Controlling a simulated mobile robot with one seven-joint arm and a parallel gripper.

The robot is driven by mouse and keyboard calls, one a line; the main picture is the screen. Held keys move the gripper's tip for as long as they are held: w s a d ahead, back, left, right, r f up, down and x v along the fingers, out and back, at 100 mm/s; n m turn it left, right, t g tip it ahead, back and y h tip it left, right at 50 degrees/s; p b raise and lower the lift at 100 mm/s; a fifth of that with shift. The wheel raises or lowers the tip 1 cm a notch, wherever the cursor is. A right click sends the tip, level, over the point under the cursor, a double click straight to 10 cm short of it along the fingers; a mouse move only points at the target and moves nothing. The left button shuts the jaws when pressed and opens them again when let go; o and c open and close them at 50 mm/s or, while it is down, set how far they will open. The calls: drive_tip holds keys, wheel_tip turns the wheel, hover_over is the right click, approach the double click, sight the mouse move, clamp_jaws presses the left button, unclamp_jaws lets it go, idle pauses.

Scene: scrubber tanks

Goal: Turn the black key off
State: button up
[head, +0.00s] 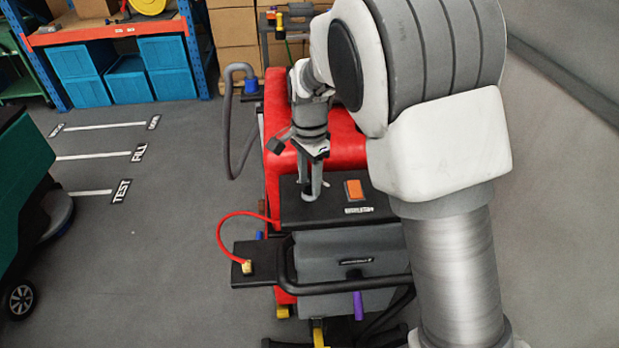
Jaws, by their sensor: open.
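A red machine (345,140) stands in front of me, with a black control panel (292,212) on its near top. My gripper (311,193) points down over the left part of this panel, its fingertips at or just above the surface. My gripper is open, but the gap between the fingers is small in this view. I cannot make out the black key; the fingers may hide it, or it may blend into the black panel. An orange rocker switch (354,189) sits on the panel just right of the fingers.
A grey tank (345,258) with a black handle bar and a red cable (232,214) are on the near side. A green machine (22,195) stands at left. A shelf with blue bins (165,62) and cardboard boxes are behind. Open floor lies at left.

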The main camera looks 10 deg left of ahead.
drive_tip(key=shift+c, duration=0.2)
clamp_jaws()
drive_tip(key=shift+n, duration=0.4)
drive_tip(key=n, duration=0.5)
drive_tip(key=shift+n+b, duration=0.3)
drive_tip(key=shift+b, duration=0.1)
drive_tip(key=n, duration=0.5)
drive_tip(key=shift+n, duration=0.3)
drive_tip(key=shift+o, duration=0.2)
unclamp_jaws()
